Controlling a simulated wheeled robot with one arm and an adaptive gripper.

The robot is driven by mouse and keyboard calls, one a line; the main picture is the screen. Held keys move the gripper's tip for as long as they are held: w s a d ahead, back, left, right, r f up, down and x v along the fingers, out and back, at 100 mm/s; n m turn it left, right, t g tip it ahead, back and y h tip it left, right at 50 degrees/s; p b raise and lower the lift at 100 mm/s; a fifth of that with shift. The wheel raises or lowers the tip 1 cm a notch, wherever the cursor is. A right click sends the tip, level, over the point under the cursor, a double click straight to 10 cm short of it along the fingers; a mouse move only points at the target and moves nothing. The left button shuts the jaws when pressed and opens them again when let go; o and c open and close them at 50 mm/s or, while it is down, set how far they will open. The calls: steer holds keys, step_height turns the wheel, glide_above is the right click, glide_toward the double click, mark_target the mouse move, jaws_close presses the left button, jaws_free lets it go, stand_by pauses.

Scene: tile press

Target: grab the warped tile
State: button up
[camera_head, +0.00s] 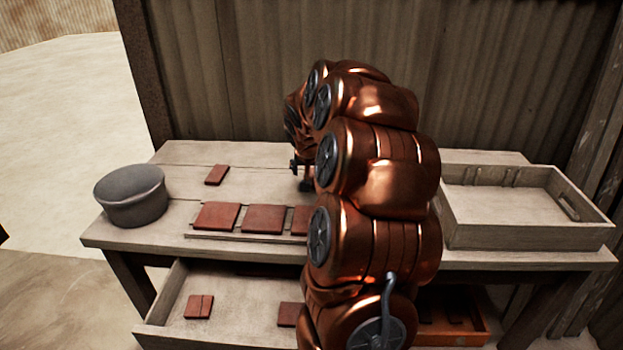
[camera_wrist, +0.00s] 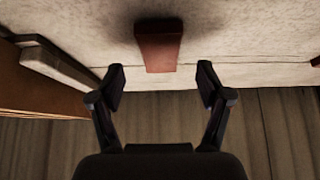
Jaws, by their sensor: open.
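A dark red tile (camera_wrist: 158,47) lies on the pale bench top in the wrist view, beyond my fingertips and centred between them. My gripper (camera_wrist: 161,82) is open and empty, its two black fingers apart. In the head view my gripper (camera_head: 303,178) is low over the back of the bench, partly hidden by my copper arm, which also seems to hide that tile. Another red tile (camera_head: 216,174) lies alone at the back left of the bench. I cannot tell from these frames which tile is warped.
Red tiles (camera_head: 263,219) sit in a row on a board at the front. A grey round pot (camera_head: 131,196) stands at left, a wooden tray (camera_head: 525,238) at right. An open drawer (camera_head: 240,325) below holds tiles. A corrugated wall (camera_head: 225,80) closes the back.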

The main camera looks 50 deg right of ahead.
mark_target(312, 177)
steer(key=shift+x, duration=1.8)
steer(key=shift+c, duration=0.3)
steer(key=c, duration=1.2)
steer(key=shift+r, duration=0.1)
steer(key=shift+c, duration=0.2)
